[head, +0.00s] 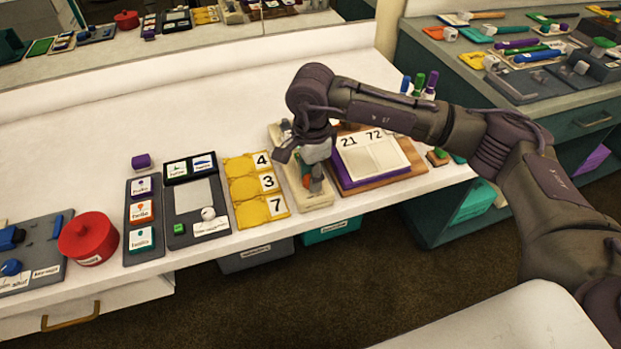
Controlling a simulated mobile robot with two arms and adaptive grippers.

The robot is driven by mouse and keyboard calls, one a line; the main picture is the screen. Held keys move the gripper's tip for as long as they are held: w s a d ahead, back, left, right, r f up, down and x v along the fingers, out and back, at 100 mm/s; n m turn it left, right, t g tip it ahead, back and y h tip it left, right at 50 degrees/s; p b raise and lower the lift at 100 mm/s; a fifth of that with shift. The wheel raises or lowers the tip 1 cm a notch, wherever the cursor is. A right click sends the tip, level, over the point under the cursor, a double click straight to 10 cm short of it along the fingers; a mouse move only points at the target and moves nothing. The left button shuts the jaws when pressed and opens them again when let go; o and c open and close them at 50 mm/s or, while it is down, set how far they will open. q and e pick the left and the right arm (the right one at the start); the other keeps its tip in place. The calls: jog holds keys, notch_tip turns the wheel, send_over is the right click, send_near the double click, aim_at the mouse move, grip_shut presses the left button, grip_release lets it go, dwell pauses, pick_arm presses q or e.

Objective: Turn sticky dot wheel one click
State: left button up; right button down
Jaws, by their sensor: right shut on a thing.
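My right gripper (312,178) reaches down over a narrow beige tray (318,201) near the front of the white counter. It is shut on a small part there, and its fingers and wrist hide most of that part. Small orange and green bits (305,182) show beside the fingers. I cannot make out the sticky dot wheel clearly; it may be this part at the fingertips. My left gripper is not in view.
Yellow number trays (243,188) stand close on the left, and a wooden board (400,178) with number cards close on the right. A red pot (88,238) sits farther left. The back of the counter is mostly clear. A mirror runs along the back.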

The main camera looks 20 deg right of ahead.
dwell(0.3)
jog(key=c, duration=0.8)
grip_release()
jog(key=shift+o, duration=0.2)
jog(key=shift+r, duration=0.3)
notch_tip(320, 180, up, 12)
jog(key=shift+f, duration=0.25)
jog(key=shift+s+f, duration=0.1)
jog(key=shift+s, duration=0.1)
